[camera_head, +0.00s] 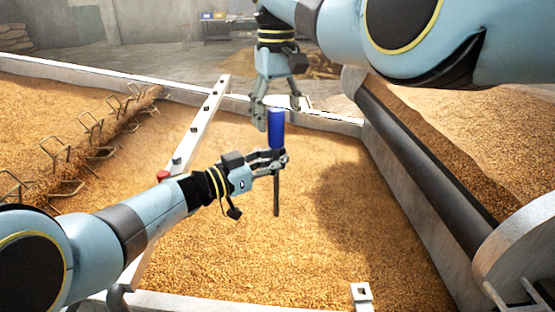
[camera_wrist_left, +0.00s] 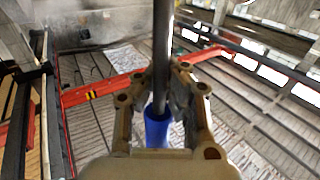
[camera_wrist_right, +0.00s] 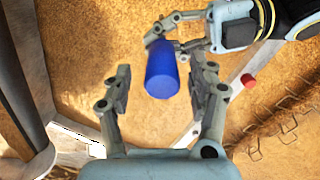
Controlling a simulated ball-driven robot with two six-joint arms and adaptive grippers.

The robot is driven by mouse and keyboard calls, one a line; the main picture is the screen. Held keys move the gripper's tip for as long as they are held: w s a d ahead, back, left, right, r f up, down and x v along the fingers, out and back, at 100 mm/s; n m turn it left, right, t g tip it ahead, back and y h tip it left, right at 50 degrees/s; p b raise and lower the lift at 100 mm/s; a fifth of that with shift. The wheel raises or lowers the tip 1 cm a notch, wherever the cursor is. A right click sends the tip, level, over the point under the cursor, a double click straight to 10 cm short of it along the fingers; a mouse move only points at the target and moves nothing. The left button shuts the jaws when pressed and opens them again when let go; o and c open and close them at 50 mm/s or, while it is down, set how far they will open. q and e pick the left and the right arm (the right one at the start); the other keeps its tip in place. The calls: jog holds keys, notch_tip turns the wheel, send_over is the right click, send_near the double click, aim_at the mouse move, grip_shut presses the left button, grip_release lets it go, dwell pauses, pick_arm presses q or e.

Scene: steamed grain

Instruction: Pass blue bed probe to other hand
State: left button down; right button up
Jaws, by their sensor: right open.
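The blue bed probe (camera_head: 276,130) stands upright, blue handle on top and dark rod pointing down over the grain. My left gripper (camera_head: 270,160) is shut on the probe just below the handle; the left wrist view shows its fingers around the rod (camera_wrist_left: 162,45) beside the blue part. My right gripper (camera_head: 277,106) is open directly above, pointing down, with its fingers on either side of the handle's top. In the right wrist view the blue handle (camera_wrist_right: 162,75) sits between the open fingers, with a gap on each side.
The grain bed (camera_head: 290,240) spreads below. A pale bar (camera_head: 190,130) with a red knob (camera_head: 163,175) crosses it at the left, near several wire loops (camera_head: 60,155). A dark roller (camera_head: 400,140) and metal wall (camera_head: 400,200) edge the right side.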

notch_tip(320, 180, up, 9)
jog(key=shift+w+f, duration=0.1)
jog(key=shift+f, duration=0.1)
jog(key=w+f+m+t+y, duration=0.3)
jog(key=f+m, duration=0.3)
jog(key=f, duration=0.2)
jog(key=w+f+m+t+y, duration=0.25)
jog(key=f+m, duration=0.35)
jog(key=f, duration=0.3)
jog(key=s+d+f+n+h, duration=0.1)
jog(key=s+d+f, duration=0.4)
jog(key=f, duration=0.4)
jog(key=s+d+f+g+h, duration=0.1)
jog(key=s+d+f+h, duration=0.15)
jog(key=s+f, duration=0.5)
jog(key=s+d+f+n+h, duration=0.1)
jog(key=s+d+f, duration=0.35)
jog(key=f, duration=0.55)
jog(key=s+d+f+n+g, duration=0.1)
jog(key=s+d+f, duration=0.3)
jog(key=s, duration=1.2)
jog(key=s+d+f+n+g+h, duration=0.1)
jog(key=s+d+f+n, duration=0.2)
jog(key=s+f, duration=0.6)
jog(key=s+d+f+n+g, duration=0.1)
jog(key=s+d+f, duration=0.6)
jog(key=s, duration=1.8)
jog(key=shift+d+f+n+g+h, duration=0.2)
jog(key=shift+f+n+g+h, duration=0.15)
jog(key=shift+n, duration=0.45)
